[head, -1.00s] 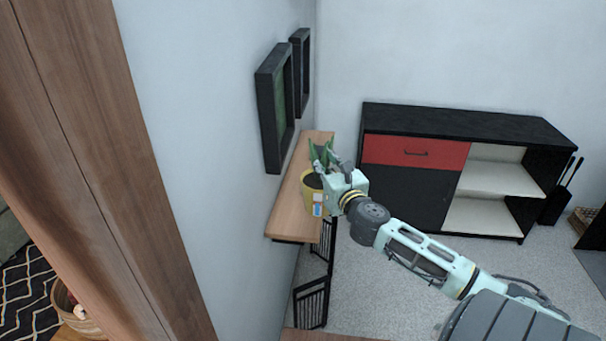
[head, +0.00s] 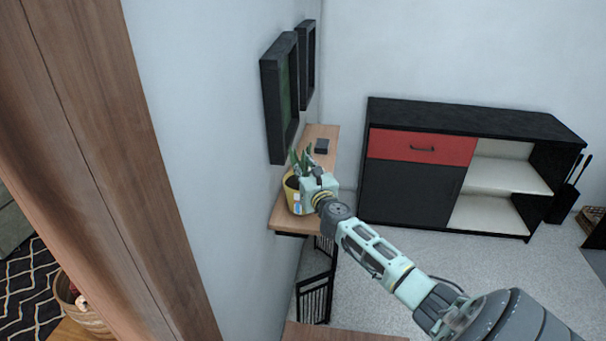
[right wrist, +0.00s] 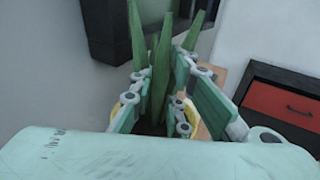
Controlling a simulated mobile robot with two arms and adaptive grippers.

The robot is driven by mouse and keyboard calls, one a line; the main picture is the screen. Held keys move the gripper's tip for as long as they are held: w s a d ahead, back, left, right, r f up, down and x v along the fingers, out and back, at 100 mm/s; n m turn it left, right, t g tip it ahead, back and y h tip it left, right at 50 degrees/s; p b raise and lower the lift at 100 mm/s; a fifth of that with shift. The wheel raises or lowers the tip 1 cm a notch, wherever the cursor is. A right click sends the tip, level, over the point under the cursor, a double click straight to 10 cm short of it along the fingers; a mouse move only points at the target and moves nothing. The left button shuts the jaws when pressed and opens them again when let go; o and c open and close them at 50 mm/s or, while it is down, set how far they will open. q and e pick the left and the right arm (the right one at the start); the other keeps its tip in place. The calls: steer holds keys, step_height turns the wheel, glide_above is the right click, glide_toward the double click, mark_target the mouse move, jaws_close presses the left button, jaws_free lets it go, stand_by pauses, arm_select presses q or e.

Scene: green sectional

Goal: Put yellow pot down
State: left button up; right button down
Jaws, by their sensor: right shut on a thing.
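The yellow pot (head: 293,199) with a green spiky plant (head: 301,160) is at the near end of a narrow wooden wall shelf (head: 284,222). My right gripper (head: 308,177) is at the pot and shut on it. In the right wrist view the gripper fingers (right wrist: 160,110) stand around the green leaves (right wrist: 160,70), and slivers of the yellow rim (right wrist: 124,104) show beside them. Most of the pot is hidden there by my wrist. I cannot tell whether its base touches the shelf. My left gripper is not in view.
A small dark object (head: 322,146) lies farther back on the shelf. Black frames (head: 281,100) hang on the wall just above it. A black cabinet with a red drawer (head: 420,147) stands at the right. The shelf between pot and dark object looks clear.

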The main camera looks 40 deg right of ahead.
steer(key=shift+w+f, duration=0.1)
steer(key=shift+f, duration=0.15)
steer(key=c, duration=2)
jaws_free()
steer(key=shift+f, duration=0.2)
steer(key=shift+c, duration=0.2)
steer(key=o, duration=0.4)
steer(key=shift+c, duration=0.2)
steer(key=shift+r, duration=0.15)
steer(key=v, duration=1.2)
